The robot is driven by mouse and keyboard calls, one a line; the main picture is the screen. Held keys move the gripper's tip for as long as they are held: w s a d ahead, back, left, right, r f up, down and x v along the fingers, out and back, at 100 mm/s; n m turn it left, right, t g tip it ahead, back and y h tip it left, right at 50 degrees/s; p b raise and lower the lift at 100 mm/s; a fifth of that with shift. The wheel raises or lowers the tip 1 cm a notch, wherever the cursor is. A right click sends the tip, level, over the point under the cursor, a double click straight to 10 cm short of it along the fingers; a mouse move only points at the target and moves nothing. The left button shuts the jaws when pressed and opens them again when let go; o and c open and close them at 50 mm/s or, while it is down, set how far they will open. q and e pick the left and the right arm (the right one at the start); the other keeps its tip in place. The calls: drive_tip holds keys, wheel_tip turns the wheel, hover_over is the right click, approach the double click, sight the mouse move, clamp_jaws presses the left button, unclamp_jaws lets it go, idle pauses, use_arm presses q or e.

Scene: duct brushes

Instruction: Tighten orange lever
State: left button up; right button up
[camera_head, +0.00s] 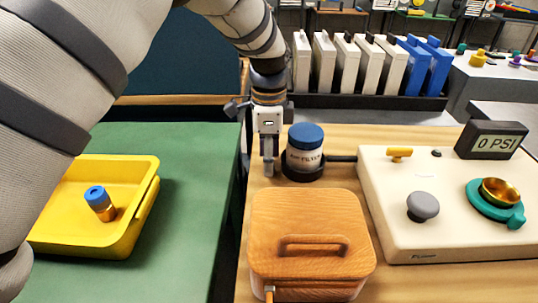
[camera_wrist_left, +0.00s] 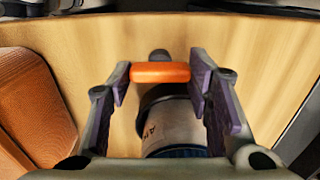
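The orange lever (camera_wrist_left: 160,73) shows in the left wrist view as a short bar at the far side of a pale, lettered canister (camera_wrist_left: 170,128). My left gripper (camera_wrist_left: 160,76) is open, with one purple-padded finger at each end of the lever. The gaps look very small, and I cannot tell whether the pads touch. In the head view my left gripper (camera_head: 268,168) points down just left of the blue-capped canister (camera_head: 305,157), which stands upright in a dark base. The lever is hidden there. My right gripper is not in view.
A wooden box (camera_head: 310,225) with a handle stands just in front of the canister. A yellow tray (camera_head: 70,225) holding a blue-topped fitting (camera_head: 99,203) lies on the green surface.

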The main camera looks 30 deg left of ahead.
use_arm(q)
drive_tip(key=c, duration=0.3)
drive_tip(key=shift+c, duration=0.2)
